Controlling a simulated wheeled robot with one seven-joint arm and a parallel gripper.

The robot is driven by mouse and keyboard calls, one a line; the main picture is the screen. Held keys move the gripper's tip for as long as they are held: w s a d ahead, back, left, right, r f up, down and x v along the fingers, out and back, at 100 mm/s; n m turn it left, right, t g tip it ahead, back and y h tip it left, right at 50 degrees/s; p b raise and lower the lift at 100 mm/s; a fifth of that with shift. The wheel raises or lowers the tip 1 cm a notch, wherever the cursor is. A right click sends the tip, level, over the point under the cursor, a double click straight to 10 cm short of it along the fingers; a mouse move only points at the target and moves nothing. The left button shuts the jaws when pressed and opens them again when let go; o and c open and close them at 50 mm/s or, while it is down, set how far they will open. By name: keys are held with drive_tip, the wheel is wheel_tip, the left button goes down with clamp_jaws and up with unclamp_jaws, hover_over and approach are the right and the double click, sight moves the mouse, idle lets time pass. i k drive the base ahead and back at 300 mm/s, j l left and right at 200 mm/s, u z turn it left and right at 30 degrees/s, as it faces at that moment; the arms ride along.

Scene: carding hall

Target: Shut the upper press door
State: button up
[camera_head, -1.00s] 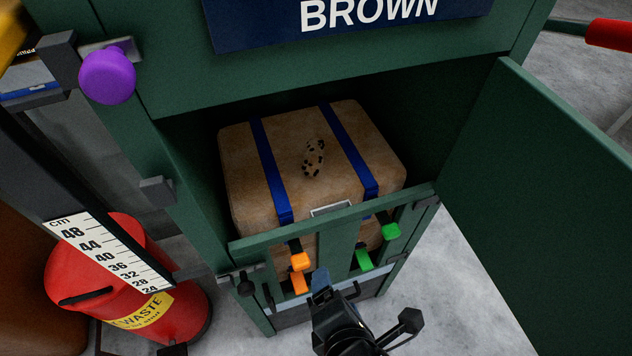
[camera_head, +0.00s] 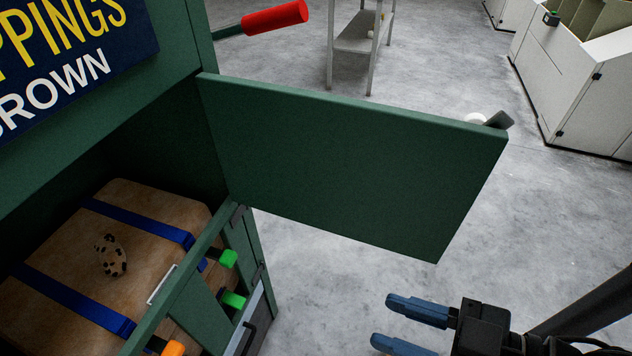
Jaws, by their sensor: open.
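The upper press door (camera_head: 350,160) is a flat green panel. It stands wide open, hinged on the right side of the green press (camera_head: 160,85) and reaching out to the right. A small dark piece with a white round part (camera_head: 490,119) shows at its far top corner. My gripper (camera_head: 395,325) is open and empty, with two blue fingers pointing left. In the picture it is below the door's outer end, apart from it. The press opening shows a brown bale (camera_head: 150,225) with blue straps and a small spotted object (camera_head: 110,256) on it.
A red-handled lever (camera_head: 275,17) sticks out from the press above the door. The lower front has green latches (camera_head: 233,299) and an orange one (camera_head: 173,348). A grey shelf stand (camera_head: 358,40) and white machines (camera_head: 585,85) stand farther back. The concrete floor between is clear.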

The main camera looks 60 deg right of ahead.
sight(400, 180)
drive_tip(key=l+u, duration=0.45)
drive_tip(key=k+l+u, duration=0.2)
drive_tip(key=u, duration=0.2)
drive_tip(key=k+l+u, duration=0.15)
drive_tip(key=k+l, duration=0.2)
drive_tip(key=l, duration=0.3)
drive_tip(key=k+l+u, duration=0.2)
drive_tip(key=k+l, duration=0.2)
drive_tip(key=l, duration=0.2)
drive_tip(key=k+l+u, duration=0.15)
drive_tip(key=k+l, duration=0.8)
drive_tip(key=l, duration=0.2)
drive_tip(key=i+u, duration=0.2)
